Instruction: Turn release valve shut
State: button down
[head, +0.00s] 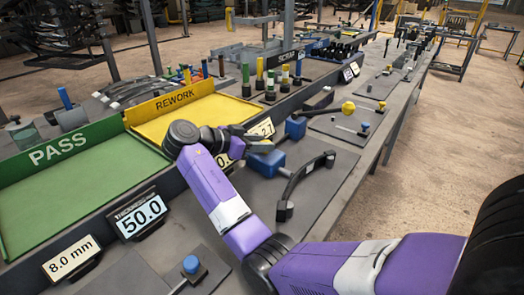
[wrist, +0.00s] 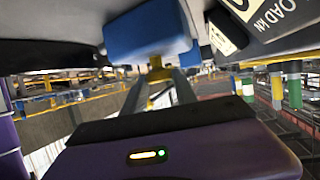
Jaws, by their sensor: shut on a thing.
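My gripper (head: 258,142) reaches from my purple arm to a blue block (head: 266,163) on the bench, just right of the yellow tray. In the wrist view my two grey fingers (wrist: 158,82) are shut on a small yellow part (wrist: 157,68), seen close to the blue block (wrist: 150,33). This yellow part seems to be the release valve's handle. My gripper and wrist partly hide it in the head view, and I cannot tell how far it is turned.
A black curved handle (head: 305,180) stands right of the blue block. A yellow ball-ended lever (head: 347,107) and another blue block (head: 296,127) are behind it. Number signs (head: 139,214) line the tray edge. Green PASS (head: 70,190) and yellow REWORK (head: 185,118) trays lie left.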

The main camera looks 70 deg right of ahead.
jog(key=shift+f+m+g+y+b, duration=0.1)
jog(key=shift+m+g+y+b, duration=0.3)
jog(key=shift+m+g+b, duration=0.1)
jog(key=c, duration=1)
grip_release()
jog(key=shift+d, duration=0.1)
jog(key=shift+o, duration=0.2)
jog(key=v, duration=0.8)
